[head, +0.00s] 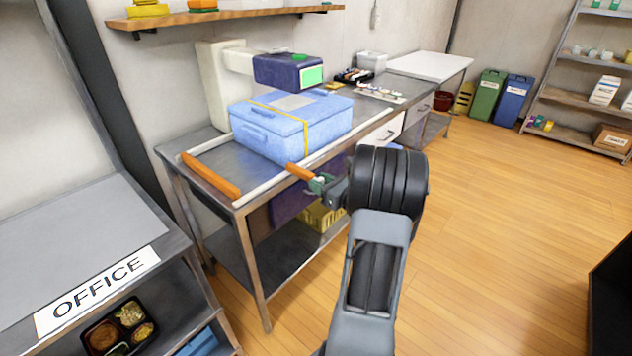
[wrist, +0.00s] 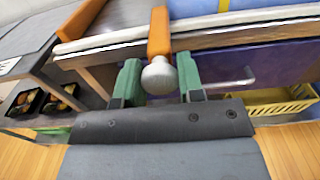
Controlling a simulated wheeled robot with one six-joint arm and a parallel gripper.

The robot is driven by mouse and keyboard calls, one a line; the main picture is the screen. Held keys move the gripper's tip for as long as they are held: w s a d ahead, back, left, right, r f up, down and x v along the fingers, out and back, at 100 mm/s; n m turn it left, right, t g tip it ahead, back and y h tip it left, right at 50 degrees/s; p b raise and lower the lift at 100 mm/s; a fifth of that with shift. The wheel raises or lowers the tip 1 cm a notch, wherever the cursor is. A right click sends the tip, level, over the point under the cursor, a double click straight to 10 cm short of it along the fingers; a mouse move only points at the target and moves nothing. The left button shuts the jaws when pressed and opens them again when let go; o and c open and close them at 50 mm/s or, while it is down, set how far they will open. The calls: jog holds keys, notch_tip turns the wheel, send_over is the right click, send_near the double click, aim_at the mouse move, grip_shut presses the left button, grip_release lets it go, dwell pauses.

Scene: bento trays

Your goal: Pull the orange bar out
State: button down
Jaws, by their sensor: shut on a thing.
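The orange bar (head: 299,173) sticks out at the front edge of the metal table, below the blue case. In the wrist view the orange bar (wrist: 159,32) ends in a round grey knob (wrist: 159,76) on my side. My gripper (head: 318,185) is at this end, with its green fingers on either side of the knob. In the wrist view my gripper (wrist: 159,72) is shut on the knob. The bar's far end is hidden in the wrist view.
A blue case (head: 275,136) with a yellow strap lies on the table (head: 222,149). A second orange piece (head: 210,176) runs along the table's left end. A yellow crate (head: 318,217) stands below. A lower shelf marked OFFICE (head: 100,290) is at left.

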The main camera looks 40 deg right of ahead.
jog(key=shift+s+f, duration=0.1)
jog(key=c, duration=0.9)
grip_release()
jog(key=shift+s, duration=0.2)
jog(key=shift+o, duration=0.9)
jog(key=shift+w, duration=0.1)
jog(key=s+d, duration=0.2)
jog(key=s, duration=1.1)
jog(key=shift+s+d, duration=0.2)
jog(key=shift+s, duration=0.15)
